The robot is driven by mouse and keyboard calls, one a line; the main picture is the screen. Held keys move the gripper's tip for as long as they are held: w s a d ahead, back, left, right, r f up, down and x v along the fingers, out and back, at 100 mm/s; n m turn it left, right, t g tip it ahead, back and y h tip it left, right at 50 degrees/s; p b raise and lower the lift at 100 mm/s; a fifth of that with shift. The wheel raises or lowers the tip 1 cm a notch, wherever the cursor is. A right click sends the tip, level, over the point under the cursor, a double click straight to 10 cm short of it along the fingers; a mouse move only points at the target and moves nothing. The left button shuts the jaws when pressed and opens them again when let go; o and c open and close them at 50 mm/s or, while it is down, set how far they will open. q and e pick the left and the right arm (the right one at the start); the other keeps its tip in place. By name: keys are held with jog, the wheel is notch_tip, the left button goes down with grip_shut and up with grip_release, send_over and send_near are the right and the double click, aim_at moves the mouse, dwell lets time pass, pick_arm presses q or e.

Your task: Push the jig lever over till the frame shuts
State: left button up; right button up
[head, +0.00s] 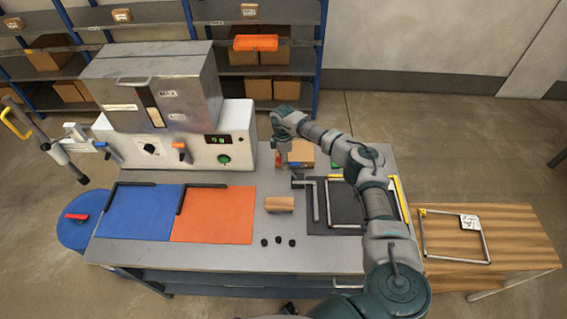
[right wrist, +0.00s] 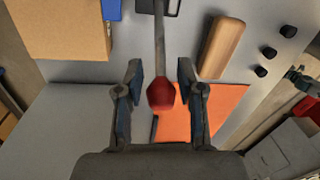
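The jig lever is a grey rod (right wrist: 160,38) with a red knob (right wrist: 161,94) at its near end in the right wrist view. My right gripper (right wrist: 160,90) is open, with one finger on each side of the knob and visible gaps between. In the head view my right gripper (head: 283,148) points down over the back of the table, left of the jig. The jig (head: 325,222) is a dark plate with grey frame bars at the table's right end; my right arm covers part of it. The lever is hard to make out there. My left gripper is not in view.
A wooden block (head: 279,204) and several black knobs lie in front. Blue (head: 140,212) and orange (head: 215,215) mats cover the left of the table. A cardboard box (head: 301,153) stands close to my right gripper. The metal washer (head: 155,85) stands at the back left.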

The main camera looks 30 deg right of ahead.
jog(key=shift+a+f, duration=0.2)
jog(key=shift+f, duration=0.95)
jog(key=shift+r, duration=0.1)
grip_shut()
jog(key=shift+d, duration=0.1)
jog(key=shift+d+r, duration=0.1)
jog(key=shift+d, duration=0.05)
